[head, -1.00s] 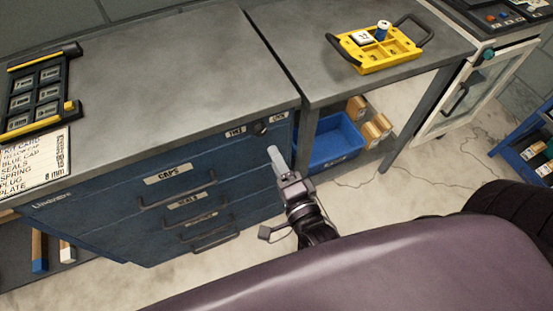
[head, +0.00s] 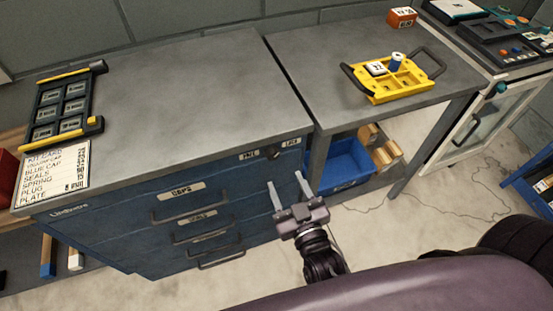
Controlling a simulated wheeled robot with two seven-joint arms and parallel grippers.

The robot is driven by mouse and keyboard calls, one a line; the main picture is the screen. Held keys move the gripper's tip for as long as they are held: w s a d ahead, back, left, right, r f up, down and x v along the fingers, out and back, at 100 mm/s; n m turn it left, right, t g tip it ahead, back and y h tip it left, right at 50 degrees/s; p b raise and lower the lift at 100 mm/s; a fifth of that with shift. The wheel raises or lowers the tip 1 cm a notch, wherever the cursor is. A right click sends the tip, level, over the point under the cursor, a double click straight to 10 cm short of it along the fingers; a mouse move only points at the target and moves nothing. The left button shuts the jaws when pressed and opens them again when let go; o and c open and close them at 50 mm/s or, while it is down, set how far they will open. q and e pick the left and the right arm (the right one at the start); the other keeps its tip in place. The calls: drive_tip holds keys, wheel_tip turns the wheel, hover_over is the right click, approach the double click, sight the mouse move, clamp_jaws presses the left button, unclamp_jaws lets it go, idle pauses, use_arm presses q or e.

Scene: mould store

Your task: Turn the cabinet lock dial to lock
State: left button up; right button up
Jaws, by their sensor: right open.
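The blue cabinet (head: 130,228) stands below the grey worktop, with labelled drawers and bar handles on its front. The lock dial (head: 273,153) is a small dark knob near the cabinet's upper right corner, between two small white labels. Which way it points is too small to tell. My right gripper (head: 288,190) is in front of the cabinet's right end, just below the dial and apart from it. Its two pale fingers are spread and empty, pointing up towards the dial. My left gripper is not in view.
A yellow tray (head: 408,88) with a blue-and-white cylinder and a white block sits on the right bench. A dark rack (head: 62,112) and a parts card (head: 50,178) lie on the left worktop. A blue bin (head: 345,165) stands under the bench. A white-framed cabinet (head: 470,128) stands farther right.

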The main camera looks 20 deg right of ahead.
sight(274, 157)
drive_tip(key=w, duration=0.7)
drive_tip(key=shift+w+a+p, duration=0.15)
drive_tip(key=shift+w+p, duration=0.15)
drive_tip(key=shift+p, duration=0.1)
drive_tip(key=c, duration=1)
drive_tip(key=shift+r+m+p, duration=0.1)
drive_tip(key=shift+m+p, duration=0.3)
drive_tip(key=shift+m, duration=0.4)
drive_tip(key=o, duration=1)
